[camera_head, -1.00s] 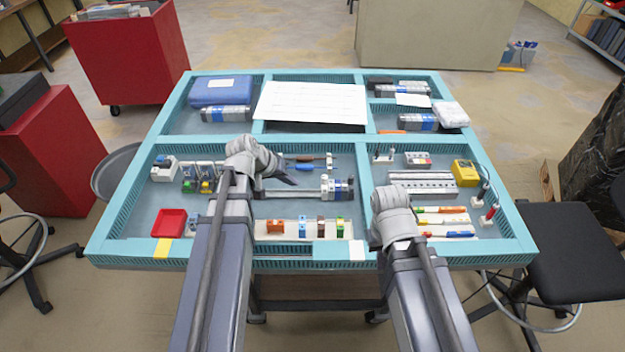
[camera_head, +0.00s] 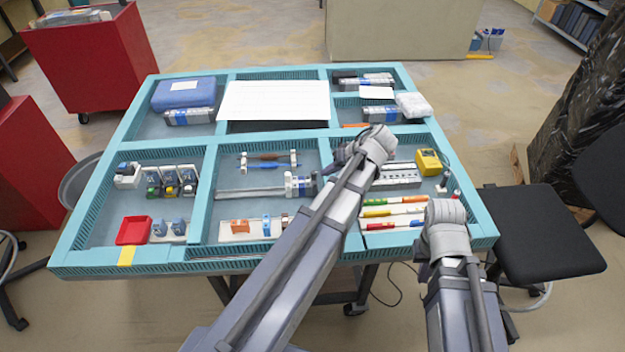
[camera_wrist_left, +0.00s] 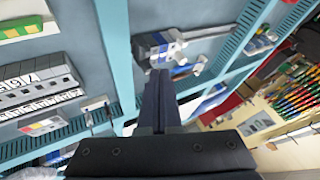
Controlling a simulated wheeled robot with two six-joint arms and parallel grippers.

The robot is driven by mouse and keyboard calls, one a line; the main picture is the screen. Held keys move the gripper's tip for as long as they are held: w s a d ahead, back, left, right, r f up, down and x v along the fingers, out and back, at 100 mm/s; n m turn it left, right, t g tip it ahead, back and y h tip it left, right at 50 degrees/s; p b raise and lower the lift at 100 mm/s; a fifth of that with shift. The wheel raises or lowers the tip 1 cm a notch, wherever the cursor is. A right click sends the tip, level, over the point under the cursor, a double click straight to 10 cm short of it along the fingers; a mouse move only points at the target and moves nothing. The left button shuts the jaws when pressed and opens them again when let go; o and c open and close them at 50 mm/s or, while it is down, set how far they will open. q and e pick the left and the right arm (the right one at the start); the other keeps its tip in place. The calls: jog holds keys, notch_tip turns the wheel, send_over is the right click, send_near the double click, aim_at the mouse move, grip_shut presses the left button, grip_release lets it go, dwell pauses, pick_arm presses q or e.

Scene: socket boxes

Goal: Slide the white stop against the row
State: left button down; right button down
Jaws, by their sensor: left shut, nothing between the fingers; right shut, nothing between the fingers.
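The rail (camera_head: 248,193) lies in the middle compartment with a short row of grey, white and blue blocks (camera_head: 304,184) at its right end. A white piece, likely the white stop (camera_head: 288,184), stands at the row's left side and appears close to it. The row also shows in the left wrist view (camera_wrist_left: 152,48), just beyond my fingers. My left gripper (camera_head: 340,156) is shut and empty, up and to the right of the row; its fingertips show in the wrist view (camera_wrist_left: 158,76). My right gripper (camera_head: 445,216) is shut at the lower right, its fingers mostly hidden by the arm.
Teal dividers (camera_head: 207,190) split the table. Screwdrivers (camera_head: 268,160) lie behind the rail, and a strip of coloured parts (camera_head: 240,228) lies in front. A red tray (camera_head: 133,230) is at left. A yellow meter (camera_head: 428,161) and markers (camera_head: 395,211) are at right.

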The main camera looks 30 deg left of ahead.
aim_at(290, 184)
pick_arm(q)
jog(key=b+x, duration=0.8)
jog(key=x, duration=0.2)
jog(key=shift+f, duration=0.3)
jog(key=s+a, duration=0.2)
jog(key=shift+a+r, duration=0.35)
jog(key=shift+s+a, duration=0.1)
jog(key=shift+a, duration=0.25)
jog(key=shift+s+a, duration=0.35)
jog(key=shift+a, duration=0.15)
jog(key=shift+w, duration=0.1)
